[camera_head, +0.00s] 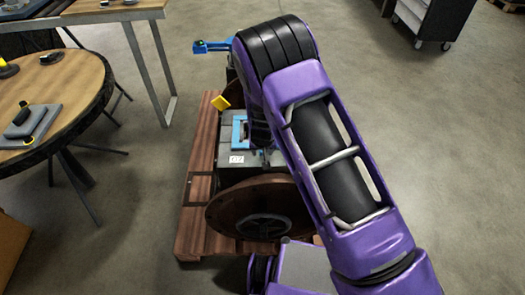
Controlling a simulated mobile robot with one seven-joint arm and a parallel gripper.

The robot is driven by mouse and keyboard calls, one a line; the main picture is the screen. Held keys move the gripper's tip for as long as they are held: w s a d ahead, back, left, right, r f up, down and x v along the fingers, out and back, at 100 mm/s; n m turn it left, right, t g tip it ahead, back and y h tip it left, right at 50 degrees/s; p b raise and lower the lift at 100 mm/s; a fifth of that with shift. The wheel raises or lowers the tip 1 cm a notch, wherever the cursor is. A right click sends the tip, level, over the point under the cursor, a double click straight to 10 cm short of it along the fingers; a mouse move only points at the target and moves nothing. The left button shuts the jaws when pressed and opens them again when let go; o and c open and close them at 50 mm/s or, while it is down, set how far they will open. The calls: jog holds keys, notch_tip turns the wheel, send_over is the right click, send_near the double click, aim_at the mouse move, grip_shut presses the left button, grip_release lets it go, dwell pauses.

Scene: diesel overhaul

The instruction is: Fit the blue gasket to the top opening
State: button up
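A blue rectangular frame (237,133), which looks like the blue gasket, is on top of the grey engine block (235,158). Its right side is partly hidden by my purple arm, so I cannot tell how it sits on the block or whether it surrounds an opening. A second blue piece (213,47) with a small dark part on it shows beyond the engine. I cannot tell what it is. My gripper is hidden behind my arm, and its fingers do not show.
The engine stands on a brown wooden pallet (193,222), with a large brown wheel (236,218) at its near end. A yellow tab (220,102) stands near the block. A round table (75,85) with parts is at left. A dark cart (437,20) is at upper right. Floor at right is clear.

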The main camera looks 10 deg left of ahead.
jog(key=shift+o, duration=0.4)
jog(key=shift+r, duration=0.3)
jog(key=p+v, duration=0.3)
jog(key=v, duration=1.3)
jog(key=shift+s+r+p, duration=0.3)
jog(key=shift+r, duration=0.05)
